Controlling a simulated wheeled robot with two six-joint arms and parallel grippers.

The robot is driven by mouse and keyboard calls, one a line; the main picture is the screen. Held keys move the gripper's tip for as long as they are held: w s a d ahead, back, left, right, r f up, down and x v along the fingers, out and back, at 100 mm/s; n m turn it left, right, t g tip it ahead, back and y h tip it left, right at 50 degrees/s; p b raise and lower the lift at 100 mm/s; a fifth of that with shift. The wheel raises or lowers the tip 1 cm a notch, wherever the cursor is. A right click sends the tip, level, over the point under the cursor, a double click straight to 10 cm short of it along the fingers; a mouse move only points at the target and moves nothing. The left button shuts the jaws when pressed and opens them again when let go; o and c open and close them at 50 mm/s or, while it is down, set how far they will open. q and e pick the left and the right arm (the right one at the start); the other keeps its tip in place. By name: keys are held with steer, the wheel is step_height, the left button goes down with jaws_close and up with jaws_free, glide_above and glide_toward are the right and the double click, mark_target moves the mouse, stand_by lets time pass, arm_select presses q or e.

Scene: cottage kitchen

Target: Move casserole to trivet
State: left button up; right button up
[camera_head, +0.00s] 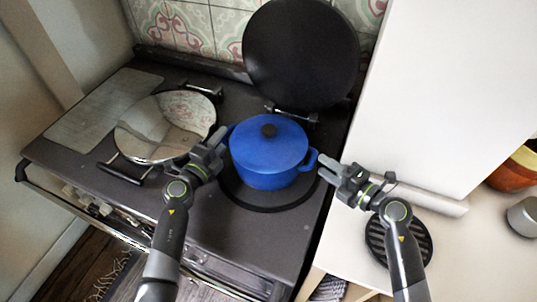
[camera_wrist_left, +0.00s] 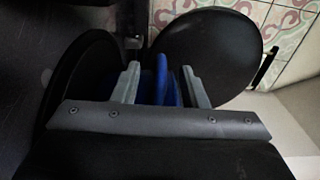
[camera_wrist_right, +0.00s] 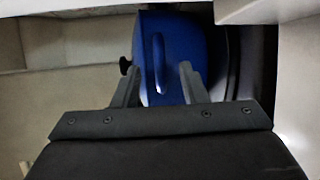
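The blue casserole (camera_head: 268,158), with its lid and black knob on, stands upright on the round black hotplate (camera_head: 262,204) of the stove. The trivet (camera_head: 374,236), round, black and slatted, lies on the white counter at right, partly hidden by my right arm. My left gripper (camera_head: 221,139) is open at the casserole's left side; in the left wrist view its blue handle (camera_wrist_left: 160,75) shows between the spread fingers. My right gripper (camera_head: 330,172) is open just right of the casserole's right handle (camera_head: 309,160); in the right wrist view that handle (camera_wrist_right: 157,62) lies ahead between the fingers.
A raised black hotplate lid (camera_head: 300,55) stands behind the casserole. A closed shiny lid (camera_head: 165,125) covers the stove's left side. A tall white block (camera_head: 450,90) rises behind the trivet. An orange pot (camera_head: 515,172) stands at far right.

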mark_target(315, 158)
arm_select(q)
steer(key=shift+w+d, duration=0.25)
steer(key=shift+w, duration=0.35)
arm_select(e)
steer(key=shift+x, duration=0.8)
arm_select(q)
steer(key=shift+w+d, duration=0.3)
steer(key=shift+w, duration=0.25)
arm_select(e)
steer(key=shift+w+a+f, duration=0.1)
steer(key=shift+w+a, duration=0.35)
steer(key=shift+w, duration=0.05)
arm_select(q)
jaws_close()
arm_select(e)
jaws_close()
arm_select(q)
steer(key=shift+w+r, duration=0.1)
steer(key=shift+r, duration=0.25)
arm_select(e)
steer(key=shift+r, duration=0.3)
arm_select(q)
steer(key=shift+w, duration=0.1)
arm_select(e)
steer(key=shift+w, duration=0.15)
